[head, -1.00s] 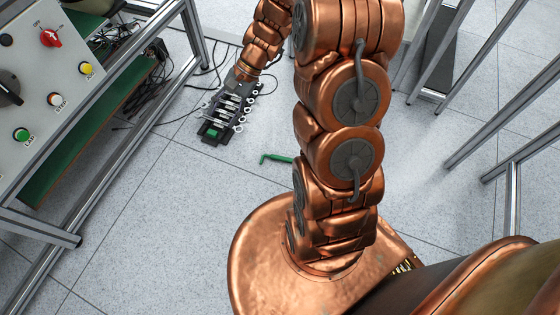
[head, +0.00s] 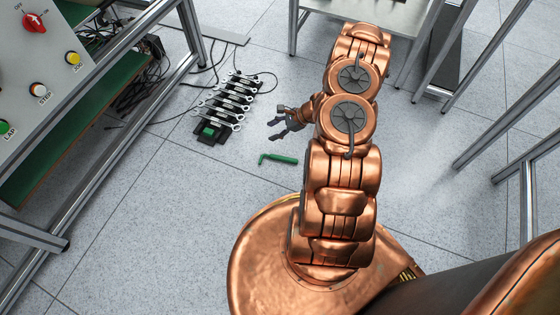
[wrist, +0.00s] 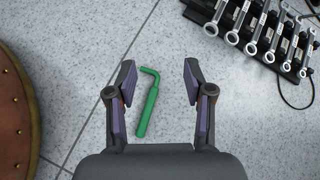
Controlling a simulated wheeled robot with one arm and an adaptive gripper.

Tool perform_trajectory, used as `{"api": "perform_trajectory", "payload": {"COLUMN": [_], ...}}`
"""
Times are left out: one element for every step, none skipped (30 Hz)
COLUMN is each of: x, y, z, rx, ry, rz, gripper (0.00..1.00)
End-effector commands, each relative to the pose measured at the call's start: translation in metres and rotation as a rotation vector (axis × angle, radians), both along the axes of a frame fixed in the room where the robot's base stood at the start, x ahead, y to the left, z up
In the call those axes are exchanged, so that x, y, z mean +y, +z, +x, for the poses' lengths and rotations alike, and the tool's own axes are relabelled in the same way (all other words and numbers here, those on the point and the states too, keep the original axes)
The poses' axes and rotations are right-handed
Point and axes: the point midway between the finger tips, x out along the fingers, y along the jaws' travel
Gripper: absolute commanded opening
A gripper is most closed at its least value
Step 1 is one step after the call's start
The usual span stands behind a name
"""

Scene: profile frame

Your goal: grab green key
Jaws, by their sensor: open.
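The green key (head: 278,159) is an L-shaped hex key with a thicker handle, lying flat on the grey tiled floor. It also shows in the wrist view (wrist: 148,103), between the two fingers as seen from above, with its bent short end at the top. My gripper (head: 278,131) is open and empty, at the end of my copper arm. In the head view it appears just beyond the key. In the wrist view the gripper (wrist: 157,78) has its fingers spread on either side of the key, apart from it.
A black rack of several wrenches (head: 222,104) lies on the floor beyond the key, and in the wrist view the rack (wrist: 262,30) is at upper right. A metal-framed control panel stand (head: 120,100) is at left. The floor around the key is clear.

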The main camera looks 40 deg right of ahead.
Motion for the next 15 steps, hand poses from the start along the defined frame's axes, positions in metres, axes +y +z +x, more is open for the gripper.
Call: {"api": "perform_trajectory", "payload": {"x": [-0.010, -0.015, -0.022, -0.028, -0.033, -0.039, -0.043, -0.046, -0.050, -0.052, -0.054, -0.056, -0.058, -0.059, -0.059], "y": [-0.027, -0.040, -0.056, -0.067, -0.077, -0.091, -0.100, -0.108, -0.117, -0.123, -0.129, -0.135, -0.139, -0.141, -0.145], "z": [-0.008, -0.012, -0.018, -0.022, -0.026, -0.032, -0.036, -0.040, -0.044, -0.048, -0.051, -0.055, -0.057, -0.058, -0.060], "rx": [0.023, 0.036, 0.052, 0.063, 0.073, 0.087, 0.097, 0.106, 0.117, 0.123, 0.130, 0.138, 0.142, 0.145, 0.148], "ry": [-0.050, -0.079, -0.115, -0.143, -0.167, -0.199, -0.220, -0.239, -0.264, -0.279, -0.292, -0.307, -0.316, -0.324, -0.329], "rz": [0.010, 0.013, 0.017, 0.019, 0.020, 0.024, 0.026, 0.029, 0.031, 0.032, 0.035, 0.037, 0.038, 0.039, 0.040], "gripper": [0.52, 0.52, 0.52, 0.52, 0.52, 0.52, 0.52, 0.52, 0.52, 0.52, 0.52, 0.52, 0.52, 0.52, 0.52]}}
